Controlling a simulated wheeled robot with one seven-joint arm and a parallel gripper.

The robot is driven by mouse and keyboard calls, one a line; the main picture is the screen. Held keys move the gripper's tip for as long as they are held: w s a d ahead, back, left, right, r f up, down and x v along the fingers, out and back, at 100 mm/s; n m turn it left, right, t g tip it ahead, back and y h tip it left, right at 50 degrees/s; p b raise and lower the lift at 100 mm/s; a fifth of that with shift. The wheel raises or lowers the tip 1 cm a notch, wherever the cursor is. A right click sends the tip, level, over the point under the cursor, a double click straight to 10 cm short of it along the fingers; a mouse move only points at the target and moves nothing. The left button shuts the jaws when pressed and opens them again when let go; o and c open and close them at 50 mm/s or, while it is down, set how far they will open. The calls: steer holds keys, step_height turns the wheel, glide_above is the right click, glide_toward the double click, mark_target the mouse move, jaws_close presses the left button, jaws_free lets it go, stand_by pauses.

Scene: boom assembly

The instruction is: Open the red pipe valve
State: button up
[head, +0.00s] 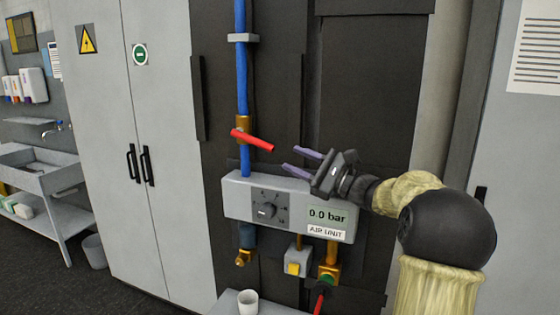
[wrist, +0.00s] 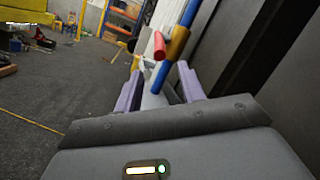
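The red valve handle (head: 252,139) sits on a brass valve body (head: 243,124) on the vertical blue pipe (head: 242,75). It lies across the pipe, its free end pointing right and slightly down. My gripper (head: 301,161) is just right of and a little below that end, its two purple fingers spread and empty, apart from the handle. In the wrist view the red handle (wrist: 159,46) shows end-on beyond the open fingers (wrist: 160,88), beside the brass body (wrist: 178,42) and the blue pipe (wrist: 188,13).
The grey air unit box (head: 290,206), reading 0.0 bar, juts out below my gripper. A white cup (head: 247,301) stands at the bottom. A pipe clamp (head: 242,38) holds the blue pipe higher up. A grey cabinet (head: 165,230) stands left; dark panels lie behind.

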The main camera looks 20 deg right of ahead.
steer(key=b+v, duration=0.1)
steer(key=v, duration=0.6)
steer(key=shift+s+d+f+b, duration=0.2)
steer(key=shift+s+b, duration=0.1)
steer(key=shift+b, duration=0.1)
